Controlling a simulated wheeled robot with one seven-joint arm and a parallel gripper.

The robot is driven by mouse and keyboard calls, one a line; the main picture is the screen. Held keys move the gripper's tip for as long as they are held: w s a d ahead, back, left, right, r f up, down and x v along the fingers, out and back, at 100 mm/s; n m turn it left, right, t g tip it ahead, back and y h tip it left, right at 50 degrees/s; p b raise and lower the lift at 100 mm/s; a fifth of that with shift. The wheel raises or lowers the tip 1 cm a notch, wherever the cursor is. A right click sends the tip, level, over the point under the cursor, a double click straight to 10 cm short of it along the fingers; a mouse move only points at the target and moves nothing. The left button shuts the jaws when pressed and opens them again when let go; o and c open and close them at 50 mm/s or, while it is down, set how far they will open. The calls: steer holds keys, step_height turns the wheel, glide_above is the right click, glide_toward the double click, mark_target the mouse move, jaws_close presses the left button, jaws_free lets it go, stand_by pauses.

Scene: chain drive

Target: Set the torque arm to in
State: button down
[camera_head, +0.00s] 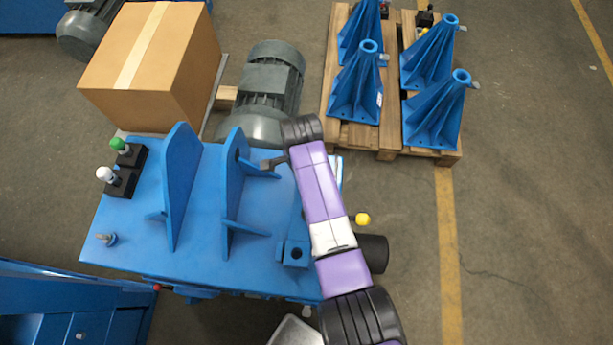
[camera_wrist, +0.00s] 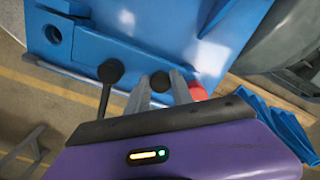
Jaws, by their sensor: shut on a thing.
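The torque arm, by its look a long blue bar (camera_head: 293,240) with a square end and hole, lies at the right edge of the blue base. My arm covers part of it in the head view. In the wrist view a blue bar (camera_wrist: 75,50) with a round hole runs along the base edge. My gripper (camera_wrist: 161,86) has its two grey fingers on either side of a small black knob (camera_wrist: 160,80) beside this bar and is shut on it. What the knob is fixed to is hidden.
Two upright blue plates (camera_head: 180,185) stand on the base. A second black knob (camera_wrist: 110,71) on a stem and a red knob (camera_wrist: 197,91) flank the fingers. A yellow knob (camera_head: 362,219) is right of my arm. A grey motor (camera_head: 268,85) is behind.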

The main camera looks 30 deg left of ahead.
stand_by(0.4)
steer(key=c, duration=1.1)
jaws_free()
steer(key=shift+r, duration=0.1)
steer(key=shift+r, duration=3.85)
